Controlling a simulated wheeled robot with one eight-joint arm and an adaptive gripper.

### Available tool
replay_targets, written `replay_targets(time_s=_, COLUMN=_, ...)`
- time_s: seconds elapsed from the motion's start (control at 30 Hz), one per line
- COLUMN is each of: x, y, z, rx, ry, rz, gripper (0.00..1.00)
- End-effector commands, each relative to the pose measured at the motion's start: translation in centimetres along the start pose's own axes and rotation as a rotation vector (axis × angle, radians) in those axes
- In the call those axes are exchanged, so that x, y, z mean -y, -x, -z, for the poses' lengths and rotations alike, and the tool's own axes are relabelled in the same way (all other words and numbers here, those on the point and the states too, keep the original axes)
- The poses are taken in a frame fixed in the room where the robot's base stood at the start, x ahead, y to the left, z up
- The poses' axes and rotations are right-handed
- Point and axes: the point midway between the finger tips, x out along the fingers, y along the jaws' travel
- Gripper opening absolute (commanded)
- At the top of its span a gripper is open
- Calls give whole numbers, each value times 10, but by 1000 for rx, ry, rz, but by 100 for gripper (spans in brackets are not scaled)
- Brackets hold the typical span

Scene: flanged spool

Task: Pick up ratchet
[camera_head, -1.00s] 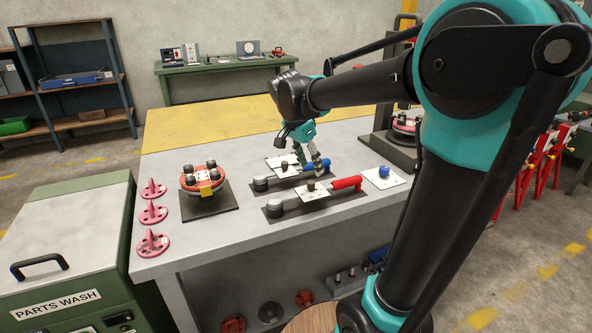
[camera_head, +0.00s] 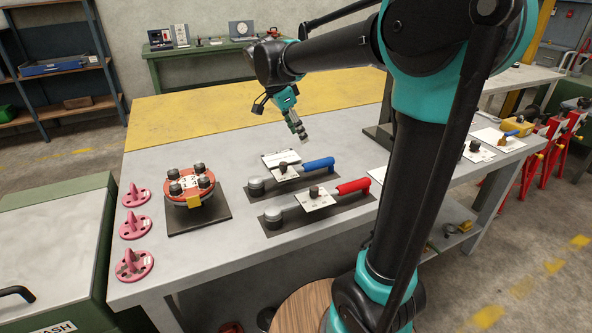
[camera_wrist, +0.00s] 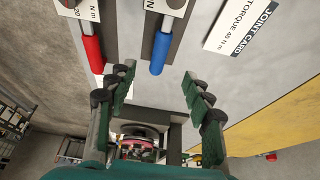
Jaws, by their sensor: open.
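Two long tools with round grey heads lie on dark mats on the grey workbench. One has a blue handle (camera_head: 318,164), the other a red handle (camera_head: 353,186); I cannot tell which counts as the ratchet. My gripper (camera_head: 300,133) is open and empty, above the bench beyond the blue-handled tool and apart from it. In the wrist view my fingers (camera_wrist: 158,80) are spread wide. The blue handle (camera_wrist: 161,52) points toward the gap between them, and the red handle (camera_wrist: 91,48) lies to its left. The tool heads are outside the wrist view.
A red flanged spool (camera_head: 190,190) stands on a dark plate at left, beside pink pegged discs (camera_head: 134,226). A white joint card (camera_wrist: 243,30) lies right of the blue handle in the wrist view. The yellow back strip (camera_head: 200,115) of the bench is clear.

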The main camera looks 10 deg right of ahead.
Motion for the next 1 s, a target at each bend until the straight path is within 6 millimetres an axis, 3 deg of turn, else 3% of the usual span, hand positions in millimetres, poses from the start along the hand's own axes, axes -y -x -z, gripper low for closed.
replay_targets(time_s=0.4, x=0, y=-80, z=0, rx=0, ry=-1, rz=0, gripper=51)
replay_targets(time_s=0.67, x=1, y=-97, z=-1, rx=0, ry=1, rz=0, gripper=51)
replay_targets(time_s=1.0, x=3, y=-140, z=-4, rx=0, ry=-1, rz=-1, gripper=51)
